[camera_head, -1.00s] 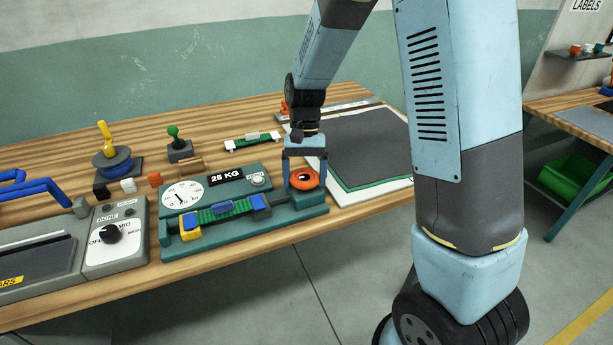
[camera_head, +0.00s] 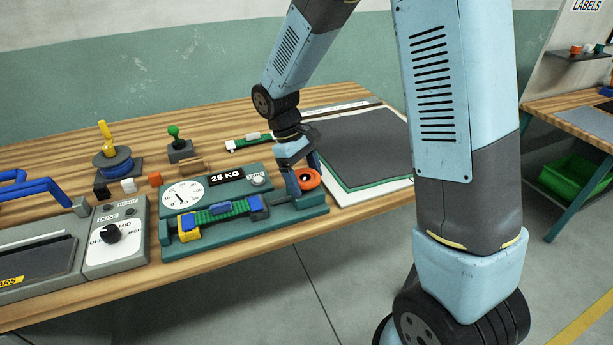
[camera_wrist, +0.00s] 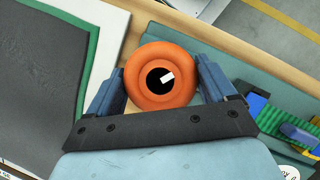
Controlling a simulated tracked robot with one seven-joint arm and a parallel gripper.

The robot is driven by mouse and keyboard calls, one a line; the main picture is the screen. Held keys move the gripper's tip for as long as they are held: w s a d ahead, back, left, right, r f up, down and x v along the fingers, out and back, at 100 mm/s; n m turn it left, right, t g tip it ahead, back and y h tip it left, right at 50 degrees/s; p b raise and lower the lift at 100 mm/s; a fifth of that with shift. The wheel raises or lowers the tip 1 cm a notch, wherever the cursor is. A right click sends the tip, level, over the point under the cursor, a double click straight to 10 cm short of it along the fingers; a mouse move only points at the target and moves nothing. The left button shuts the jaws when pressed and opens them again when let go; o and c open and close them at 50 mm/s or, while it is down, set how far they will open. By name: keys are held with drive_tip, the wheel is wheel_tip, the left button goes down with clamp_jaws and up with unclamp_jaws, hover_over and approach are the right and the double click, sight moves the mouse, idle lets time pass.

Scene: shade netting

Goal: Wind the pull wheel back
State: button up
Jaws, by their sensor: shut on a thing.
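The orange pull wheel (camera_head: 308,181) sits at the right end of the teal pull tester (camera_head: 290,216). In the wrist view the wheel (camera_wrist: 161,77) shows a black hub with a white mark pointing to the upper right. My gripper (camera_wrist: 160,80) is shut on the wheel, with one blue finger on either side of its rim. In the head view my gripper (camera_head: 302,180) comes from above and hides the wheel's left part. A green strap (camera_head: 228,210) with a blue middle piece lies between a yellow-and-blue clamp (camera_head: 188,229) and a blue clamp (camera_head: 257,204). The dial (camera_head: 183,195) has a thin needle.
A "25 KG" plate (camera_head: 226,175) and a round button (camera_head: 258,181) sit behind the strap. A grey control box with a black knob (camera_head: 110,233) stands to the left. A dark mat (camera_head: 365,146) lies at right behind the tester.

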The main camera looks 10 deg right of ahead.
drive_tip(key=n+t, duration=0.1)
drive_tip(key=n, duration=0.2)
drive_tip(key=shift+n+h, duration=0.3)
drive_tip(key=shift+h, duration=0.1)
drive_tip(key=shift+d+n+t+h, duration=0.15)
drive_tip(key=shift+n+t, duration=0.25)
drive_tip(key=shift+n, duration=0.45)
drive_tip(key=shift+a+n+t+h, duration=0.15)
drive_tip(key=shift+n+t, duration=0.25)
drive_tip(key=shift+n, duration=0.45)
drive_tip(key=shift+d, duration=0.15)
drive_tip(key=o, duration=0.9)
drive_tip(key=shift+c, duration=0.2)
drive_tip(key=shift+r, duration=0.1)
drive_tip(key=v, duration=1.3)
drive_tip(key=shift+r, duration=0.2)
